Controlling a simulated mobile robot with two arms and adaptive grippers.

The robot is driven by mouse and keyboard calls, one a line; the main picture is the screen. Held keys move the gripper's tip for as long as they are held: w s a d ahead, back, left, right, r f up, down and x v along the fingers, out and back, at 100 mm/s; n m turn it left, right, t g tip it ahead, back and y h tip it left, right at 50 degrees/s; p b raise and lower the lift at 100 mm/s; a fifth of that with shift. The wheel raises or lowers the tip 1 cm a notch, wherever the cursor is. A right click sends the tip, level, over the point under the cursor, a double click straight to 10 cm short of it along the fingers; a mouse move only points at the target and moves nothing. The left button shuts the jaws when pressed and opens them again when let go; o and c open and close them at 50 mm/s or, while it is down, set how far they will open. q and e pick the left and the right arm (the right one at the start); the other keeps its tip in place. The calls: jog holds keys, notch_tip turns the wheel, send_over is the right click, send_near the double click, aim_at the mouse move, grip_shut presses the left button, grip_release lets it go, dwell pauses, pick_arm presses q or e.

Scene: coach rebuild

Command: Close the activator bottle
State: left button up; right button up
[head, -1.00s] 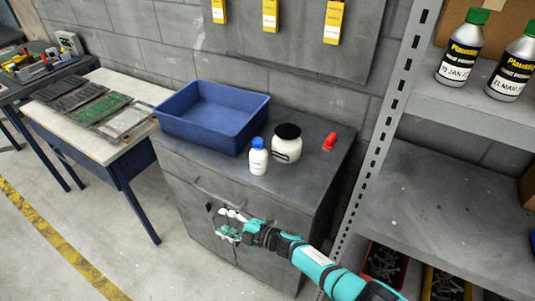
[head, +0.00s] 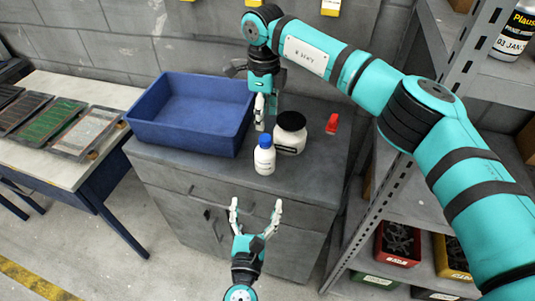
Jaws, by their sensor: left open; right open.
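A small white bottle with a blue cap (head: 264,155) stands upright on the grey cabinet top (head: 315,180). Its label is too small to read, so I cannot tell for sure that it is the activator bottle. The blue cap sits on its neck; how tightly I cannot tell. A wider white jar with a black lid (head: 290,133) stands just behind it to the right. My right gripper (head: 264,115) is open, fingers pointing down, above and just behind the blue cap in the picture. My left gripper (head: 256,206) is open and empty in front of the cabinet, below the bottle.
A blue bin (head: 185,137) stands left of the bottles on the cabinet. A small red object (head: 332,124) lies right of the jar. A metal shelf rack (head: 400,170) stands close on the right. A bench with boards (head: 125,100) is at the left.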

aim_at(264, 162)
pick_arm(q)
jog(key=shift+d+r, duration=0.1)
jog(key=w, duration=0.5)
jog(key=w+d, duration=0.1)
jog(key=w, duration=0.5)
jog(key=w+d, duration=0.1)
jog(key=w, duration=0.5)
jog(key=shift+w+d, duration=0.1)
jog(key=shift+w, duration=0.05)
grip_shut()
dwell(0.3)
